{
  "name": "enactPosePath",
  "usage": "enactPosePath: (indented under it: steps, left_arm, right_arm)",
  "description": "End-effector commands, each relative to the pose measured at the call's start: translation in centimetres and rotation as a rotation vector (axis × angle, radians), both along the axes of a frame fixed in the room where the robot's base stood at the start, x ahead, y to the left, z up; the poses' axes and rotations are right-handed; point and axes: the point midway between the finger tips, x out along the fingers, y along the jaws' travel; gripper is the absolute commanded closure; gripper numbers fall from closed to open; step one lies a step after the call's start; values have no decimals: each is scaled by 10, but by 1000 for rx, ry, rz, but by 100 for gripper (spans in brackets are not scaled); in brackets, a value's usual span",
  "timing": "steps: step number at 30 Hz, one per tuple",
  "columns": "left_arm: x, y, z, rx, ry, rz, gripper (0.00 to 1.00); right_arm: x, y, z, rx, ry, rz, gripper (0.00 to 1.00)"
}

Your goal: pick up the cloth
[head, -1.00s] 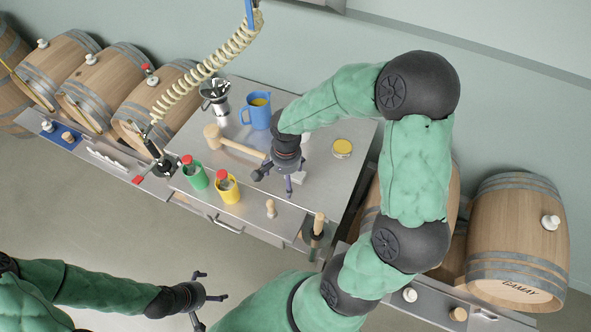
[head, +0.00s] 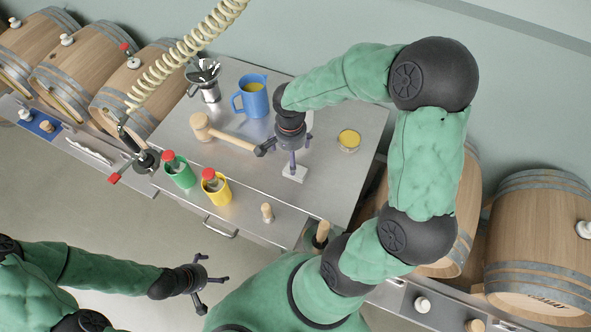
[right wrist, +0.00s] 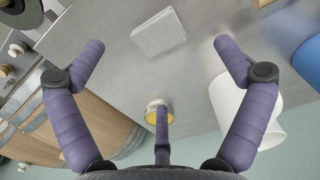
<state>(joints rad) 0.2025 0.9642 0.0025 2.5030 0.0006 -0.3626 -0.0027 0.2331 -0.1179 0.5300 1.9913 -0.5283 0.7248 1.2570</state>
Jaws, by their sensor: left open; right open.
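A small white ribbed square, which looks like the folded cloth (right wrist: 158,33), lies flat on the steel table top. In the head view the cloth (head: 296,174) shows just below my right gripper, partly hidden by a finger. My right gripper (head: 284,158) points down above the table beside the cloth, open and empty. In the right wrist view the fingers of this gripper (right wrist: 160,50) are spread apart, with the cloth beyond and between them, not touched. My left gripper (head: 213,282) is open and empty over the floor, in front of the table.
A white cylinder (right wrist: 240,105) stands near the jug. Barrels (head: 535,245) flank the table.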

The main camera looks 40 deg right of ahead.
Motion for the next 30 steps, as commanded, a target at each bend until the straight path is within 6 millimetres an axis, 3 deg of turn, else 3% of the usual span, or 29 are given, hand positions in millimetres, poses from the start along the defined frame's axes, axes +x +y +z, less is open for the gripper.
enactPosePath:
  steps: [9,17,25,30]
  left_arm:
    - [0,0,-8,0,0,0,0]
    - [0,0,-10,0,0,0,0]
    - [0,0,-16,0,0,0,0]
    - [0,0,-17,0,0,0,0]
  right_arm:
    - [-1,-1,-45,0,4,0,0]
    - [-2,-3,-61,1,4,-1,0]
    - [-5,-9,-97,1,3,1,0]
    - [-5,-9,-105,1,2,1,0]
